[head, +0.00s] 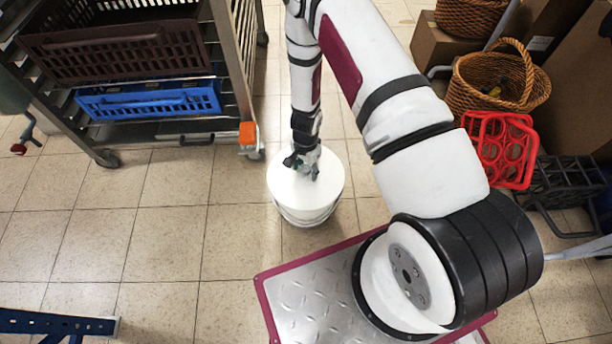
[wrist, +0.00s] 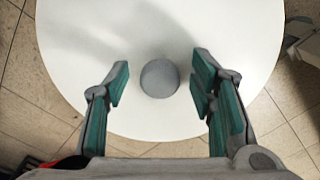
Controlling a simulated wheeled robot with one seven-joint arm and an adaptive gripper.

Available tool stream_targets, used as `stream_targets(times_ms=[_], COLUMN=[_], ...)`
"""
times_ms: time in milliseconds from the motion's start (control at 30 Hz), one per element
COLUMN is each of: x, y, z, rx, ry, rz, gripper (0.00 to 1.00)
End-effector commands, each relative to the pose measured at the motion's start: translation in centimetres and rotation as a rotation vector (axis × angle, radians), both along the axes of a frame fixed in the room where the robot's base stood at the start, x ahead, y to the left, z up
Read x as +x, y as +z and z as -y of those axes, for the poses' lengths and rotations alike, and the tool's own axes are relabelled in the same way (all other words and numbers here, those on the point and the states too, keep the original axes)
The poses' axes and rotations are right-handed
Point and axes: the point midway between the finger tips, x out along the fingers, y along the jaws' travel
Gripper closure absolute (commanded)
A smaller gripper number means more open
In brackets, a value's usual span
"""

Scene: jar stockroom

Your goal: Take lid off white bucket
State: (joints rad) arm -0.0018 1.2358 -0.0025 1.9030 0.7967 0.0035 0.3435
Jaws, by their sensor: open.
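The white bucket (head: 306,217) stands upright on the tiled floor in the head view, with its round white lid (head: 325,180) on top. In the wrist view the lid (wrist: 160,30) fills most of the picture, with a round grey knob (wrist: 159,78) on it. My gripper (head: 302,172) is over the lid, and in the wrist view its teal-padded fingers (wrist: 160,85) are open, one on each side of the knob, with gaps to it. I cannot tell the fingers' exact height above the lid. The bucket's sides are hidden in the wrist view.
A metal rack (head: 232,60) with a brown crate (head: 120,50) and a blue crate (head: 150,101) stands left of the bucket. Wicker baskets (head: 497,80), a red bottle carrier (head: 500,150) and boxes stand at the right. The floor left of the bucket is clear.

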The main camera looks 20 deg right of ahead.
Motion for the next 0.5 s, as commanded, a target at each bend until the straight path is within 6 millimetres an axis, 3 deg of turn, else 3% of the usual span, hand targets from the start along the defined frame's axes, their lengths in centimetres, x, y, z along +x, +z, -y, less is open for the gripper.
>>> stream_targets(times_ms=[33, 233, 500], x=[-0.01, -0.02, -0.01], y=[0.04, 0.04, 0.05], z=[0.00, 0.01, 0.00], rx=[0.000, 0.000, 0.000], ry=[0.000, 0.000, 0.000], rz=[0.000, 0.000, 0.000], gripper=[0.52, 0.97, 1.00])
